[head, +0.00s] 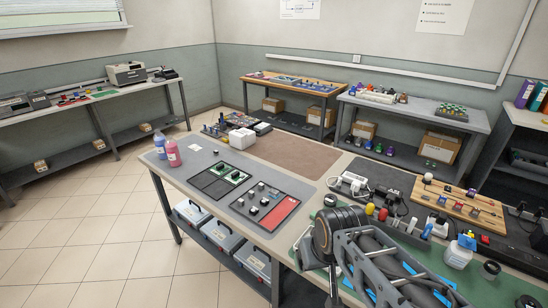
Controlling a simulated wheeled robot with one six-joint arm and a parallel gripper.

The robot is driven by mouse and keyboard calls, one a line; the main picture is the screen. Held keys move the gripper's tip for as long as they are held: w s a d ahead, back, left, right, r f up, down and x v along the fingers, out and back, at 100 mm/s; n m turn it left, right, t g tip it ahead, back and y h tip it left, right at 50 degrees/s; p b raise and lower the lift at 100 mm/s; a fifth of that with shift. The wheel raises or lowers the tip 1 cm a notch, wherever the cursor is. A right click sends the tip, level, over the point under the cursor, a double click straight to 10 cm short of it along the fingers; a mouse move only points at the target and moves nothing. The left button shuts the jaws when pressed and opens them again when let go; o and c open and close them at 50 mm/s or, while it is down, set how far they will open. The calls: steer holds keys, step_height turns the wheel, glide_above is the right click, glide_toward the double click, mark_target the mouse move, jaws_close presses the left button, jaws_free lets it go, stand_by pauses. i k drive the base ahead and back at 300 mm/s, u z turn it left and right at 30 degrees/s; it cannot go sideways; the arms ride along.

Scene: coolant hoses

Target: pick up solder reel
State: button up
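I cannot tell for sure which thing is the solder reel. A small dark roll with a pale centre (490,269) lies on the green mat at the right of the near bench, beside a white bottle with a blue cap (460,250). Another small dark round piece (528,301) shows at the bottom right edge of the picture. Either could be a reel; both are too small to tell. My grey arm crosses the lower middle of the view, in front of part of the mat. My gripper's fingers do not show, and parts of the bench behind the arm are hidden.
Lidded boxes (222,235) stand below. The brown mat (290,153) is mostly clear. Other benches line the walls.

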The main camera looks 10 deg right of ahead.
mark_target(331, 200)
steer(key=z, duration=0.05)
steer(key=k, duration=0.65)
steer(key=u, duration=0.75)
steer(key=k, duration=0.5)
steer(key=u, duration=0.7)
steer(key=i, duration=1.35)
steer(key=z, duration=1.2)
steer(key=i, duration=0.95)
steer(key=z, duration=1.4)
steer(key=i, duration=0.2)
